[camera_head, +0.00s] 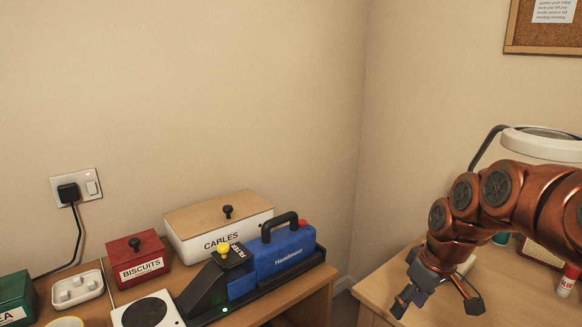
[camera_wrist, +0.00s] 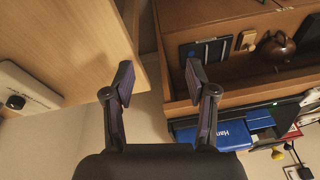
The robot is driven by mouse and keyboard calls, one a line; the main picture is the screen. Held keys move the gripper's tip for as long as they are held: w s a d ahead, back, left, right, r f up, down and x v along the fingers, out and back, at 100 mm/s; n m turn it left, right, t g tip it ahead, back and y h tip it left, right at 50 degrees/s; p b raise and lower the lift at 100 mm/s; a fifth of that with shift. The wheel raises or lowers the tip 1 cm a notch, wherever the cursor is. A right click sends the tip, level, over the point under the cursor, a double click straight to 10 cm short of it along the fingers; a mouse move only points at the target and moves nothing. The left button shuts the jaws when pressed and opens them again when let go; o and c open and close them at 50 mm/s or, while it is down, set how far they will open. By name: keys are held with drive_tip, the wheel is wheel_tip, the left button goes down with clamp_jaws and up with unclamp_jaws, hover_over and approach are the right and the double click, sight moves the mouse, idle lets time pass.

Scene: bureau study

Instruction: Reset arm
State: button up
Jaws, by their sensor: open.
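My copper-coloured arm reaches in from the right in the head view. My gripper (camera_head: 437,303) hangs at its end, fingers spread and empty, in front of the right-hand desk. In the wrist view my gripper (camera_wrist: 156,80) also shows its two dark fingers wide apart with nothing between them. Beyond the fingers are a wooden desk side, a strip of pale wall and an open wooden shelf. My gripper touches nothing that I can see.
On the left sideboard stand a blue handheld vacuum (camera_head: 282,254) on a black base, a CABLES box (camera_head: 190,230), a red BISCUITS tin (camera_head: 137,262) and a green tin (camera_head: 14,300). The right desk (camera_head: 385,285) holds a white lamp (camera_head: 545,143) and a glue stick (camera_head: 567,281).

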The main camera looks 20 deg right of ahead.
drive_tip(key=s+a+f+g, duration=0.1)
drive_tip(key=s+a, duration=0.2)
drive_tip(key=a, duration=0.4)
drive_tip(key=s+a+f+g, duration=0.1)
drive_tip(key=s+a, duration=0.1)
drive_tip(key=a, duration=0.4)
drive_tip(key=s+a+f+m+g+h, duration=0.1)
drive_tip(key=s+a+f+g, duration=0.1)
drive_tip(key=s+a, duration=0.35)
drive_tip(key=s+a+f+m+g, duration=0.1)
drive_tip(key=s+a+f, duration=0.1)
drive_tip(key=s, duration=0.6)
wheel_tip(320, 180, up, 18)
drive_tip(key=w+t+p, duration=0.1)
drive_tip(key=p, duration=1.6)
drive_tip(key=shift+w, duration=0.25)
